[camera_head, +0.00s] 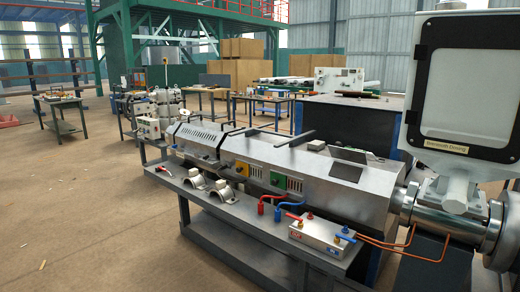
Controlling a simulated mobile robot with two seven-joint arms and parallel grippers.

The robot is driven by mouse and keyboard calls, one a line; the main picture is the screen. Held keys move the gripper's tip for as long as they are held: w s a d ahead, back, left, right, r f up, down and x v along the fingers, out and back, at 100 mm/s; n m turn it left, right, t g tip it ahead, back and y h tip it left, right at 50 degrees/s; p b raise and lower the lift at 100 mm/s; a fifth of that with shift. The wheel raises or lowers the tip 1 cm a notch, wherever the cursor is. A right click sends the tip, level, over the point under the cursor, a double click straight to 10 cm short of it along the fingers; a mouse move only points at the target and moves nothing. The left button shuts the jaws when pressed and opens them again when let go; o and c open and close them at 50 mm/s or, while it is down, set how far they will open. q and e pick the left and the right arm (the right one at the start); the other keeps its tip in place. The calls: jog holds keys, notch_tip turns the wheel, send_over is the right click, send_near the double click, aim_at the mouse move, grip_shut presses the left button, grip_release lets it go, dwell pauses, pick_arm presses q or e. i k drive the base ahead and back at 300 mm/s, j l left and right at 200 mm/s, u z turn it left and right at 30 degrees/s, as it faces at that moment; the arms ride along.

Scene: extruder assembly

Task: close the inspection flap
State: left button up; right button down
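A grey extruder barrel housing (300,172) runs along a long bench. On its top right section a small dark flap-like plate (349,155) stands tilted up. Directly in front of it lies a grey rectangular patch (345,172), which looks like an opening; I cannot tell for sure. At the upper right is a hopper box (480,25) with a pale, black-framed front panel (465,80) and a small label below it. Black latch-like pieces sit on the panel's left edge. Neither of my grippers shows in this view.
The bench front edge (240,228) holds metal clamps (221,192), red and blue handles (272,207), and a valve block (322,235) with copper tubes (410,241). Worktables (62,115) stand behind. The floor at left (80,210) is mostly clear.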

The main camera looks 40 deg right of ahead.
aim_at(337, 152)
jog(key=i+z, duration=0.45)
jog(key=i+j+z, duration=0.15)
jog(key=i+z, duration=0.3)
jog(key=i, duration=0.25)
